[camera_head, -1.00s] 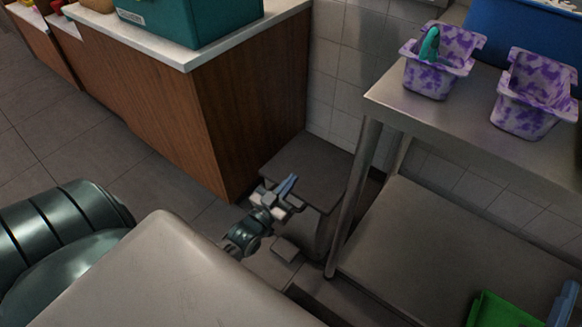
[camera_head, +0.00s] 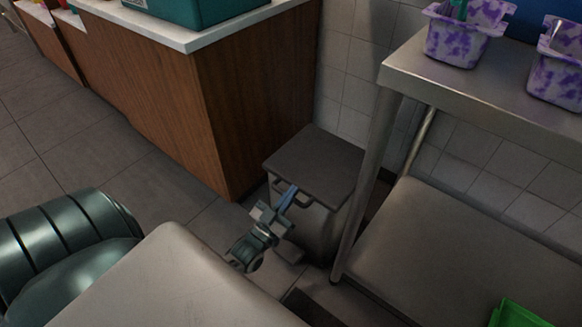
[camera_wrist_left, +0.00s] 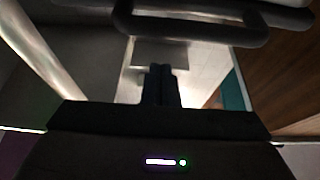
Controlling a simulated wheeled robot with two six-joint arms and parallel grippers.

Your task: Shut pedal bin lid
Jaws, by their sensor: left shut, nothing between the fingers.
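The pedal bin (camera_head: 312,228) stands on the floor in the head view, between the wooden counter and the steel table. Its dark flat lid (camera_head: 318,162) lies level on top and looks shut. A dark handle (camera_head: 292,190) sits at the front, just below the lid edge. My left gripper (camera_head: 288,196) is shut and empty, in front of the bin by the handle. I cannot tell whether it touches it. In the left wrist view the closed fingers (camera_wrist_left: 160,84) point towards a dark bar (camera_wrist_left: 190,30) across the top. My right gripper is not in view.
A wooden counter (camera_head: 250,100) with a teal box (camera_head: 185,10) on it is left of the bin. A steel table (camera_head: 480,90) with purple-patterned tubs (camera_head: 462,38) and a lower shelf (camera_head: 440,250) is close on the right. Open tiled floor (camera_head: 110,140) lies to the left.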

